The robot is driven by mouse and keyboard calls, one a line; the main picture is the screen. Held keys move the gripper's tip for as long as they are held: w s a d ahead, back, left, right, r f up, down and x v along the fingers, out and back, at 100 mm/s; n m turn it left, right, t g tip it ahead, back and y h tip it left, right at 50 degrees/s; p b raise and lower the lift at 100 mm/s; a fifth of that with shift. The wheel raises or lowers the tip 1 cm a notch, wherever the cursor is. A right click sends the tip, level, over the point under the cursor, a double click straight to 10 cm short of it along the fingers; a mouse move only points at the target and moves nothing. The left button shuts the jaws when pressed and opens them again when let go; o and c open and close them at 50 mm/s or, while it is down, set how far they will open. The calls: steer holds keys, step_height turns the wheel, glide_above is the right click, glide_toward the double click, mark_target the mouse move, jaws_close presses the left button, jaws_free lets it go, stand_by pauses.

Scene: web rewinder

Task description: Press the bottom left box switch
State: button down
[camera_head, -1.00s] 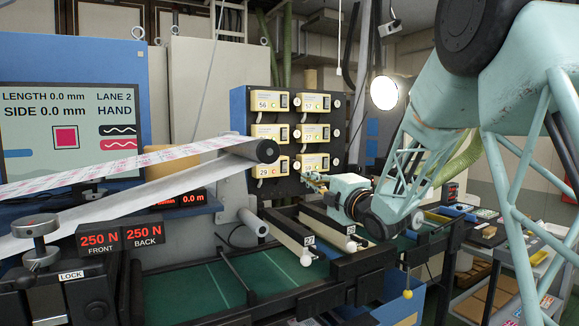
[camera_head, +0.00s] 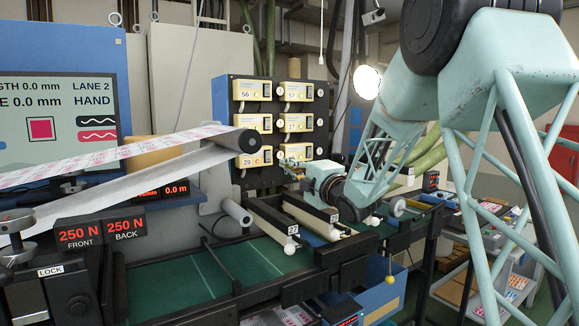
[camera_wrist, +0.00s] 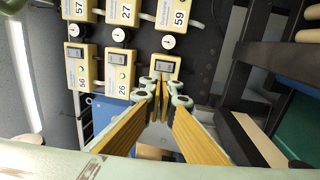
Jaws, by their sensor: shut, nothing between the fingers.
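The bottom left box (camera_head: 252,158), cream-coloured and labelled 29, sits on the dark panel in the head view. In the wrist view the panel appears turned sideways, and this box (camera_wrist: 167,66) is just beyond my fingertips, its grey switch facing me. My gripper (camera_wrist: 160,88) is shut and empty, its yellow-padded fingers meeting at the box's near edge. Its tips partly cover the lower part of the box; I cannot tell whether they touch it. In the head view my gripper (camera_head: 284,162) is right of box 29, in front of the bottom right box (camera_head: 295,151).
White round knobs (camera_wrist: 168,43) stand between boxes. The roller end (camera_head: 247,141) is close to box 29 in the head view. Rails with white-knobbed ends (camera_head: 290,249) lie below.

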mark_target(267, 154)
steer(key=shift+p+x, duration=0.85)
steer(key=shift+x, duration=4.6)
steer(key=shift+r, duration=0.1)
steer(key=shift+a, duration=0.1)
